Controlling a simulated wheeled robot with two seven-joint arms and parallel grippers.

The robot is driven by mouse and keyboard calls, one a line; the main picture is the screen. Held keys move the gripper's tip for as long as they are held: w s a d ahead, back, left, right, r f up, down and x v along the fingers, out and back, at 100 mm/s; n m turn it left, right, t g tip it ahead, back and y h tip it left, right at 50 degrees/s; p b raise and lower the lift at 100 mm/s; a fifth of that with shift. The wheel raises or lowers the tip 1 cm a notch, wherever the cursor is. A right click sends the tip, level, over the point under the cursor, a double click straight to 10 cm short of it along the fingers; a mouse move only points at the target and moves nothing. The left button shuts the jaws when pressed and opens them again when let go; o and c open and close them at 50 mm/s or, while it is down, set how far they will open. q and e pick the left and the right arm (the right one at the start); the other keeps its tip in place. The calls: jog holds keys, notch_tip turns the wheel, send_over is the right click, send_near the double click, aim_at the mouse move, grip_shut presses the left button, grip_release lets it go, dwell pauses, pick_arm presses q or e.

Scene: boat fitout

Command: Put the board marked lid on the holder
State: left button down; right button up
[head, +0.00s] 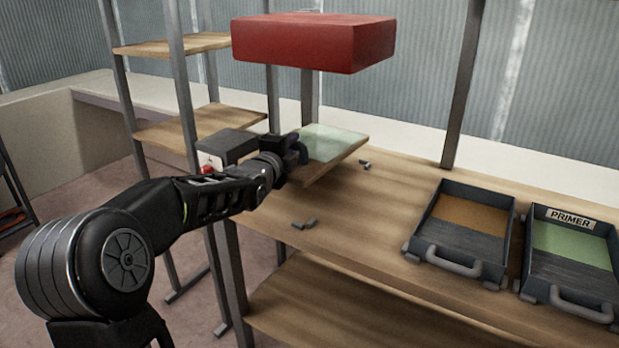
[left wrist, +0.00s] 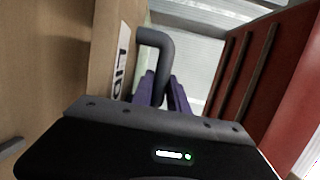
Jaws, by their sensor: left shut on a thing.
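My left gripper (head: 292,150) is shut on the dark curved handle (left wrist: 157,45) of a board (head: 330,143). The board has a pale green upper face and wooden edges in the head view. In the left wrist view the board's tan face (left wrist: 105,40) carries a white label (left wrist: 121,60) that seems to read LID, turned on its side. The purple fingers (left wrist: 161,92) close around the handle. The board is over the left part of the bench; I cannot tell whether it touches the bench. I cannot make out which thing is the holder. My right gripper is not in view.
A red block (head: 313,44) is above the board. A grey box with a red button (head: 228,147) is behind my arm. Small grey pieces (head: 304,223) lie on the wooden bench (head: 370,225). An orange-brown tray (head: 467,216) and the PRIMER tray (head: 571,240) stand right.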

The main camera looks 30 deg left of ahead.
pick_arm(q)
jog(key=shift+s+r+t+p, duration=0.25)
jog(key=shift+r+t+p, duration=0.1)
jog(key=shift+p, duration=0.2)
jog(key=shift+f, duration=0.1)
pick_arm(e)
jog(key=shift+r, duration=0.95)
pick_arm(q)
jog(key=shift+f, duration=0.1)
jog(key=shift+f, duration=0.35)
send_over(291, 202)
jog(key=shift+w+f+b, duration=0.1)
jog(key=shift+f+b, duration=0.3)
jog(key=shift+f, duration=2.3)
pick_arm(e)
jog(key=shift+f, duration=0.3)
pick_arm(q)
jog(key=shift+f, duration=1.9)
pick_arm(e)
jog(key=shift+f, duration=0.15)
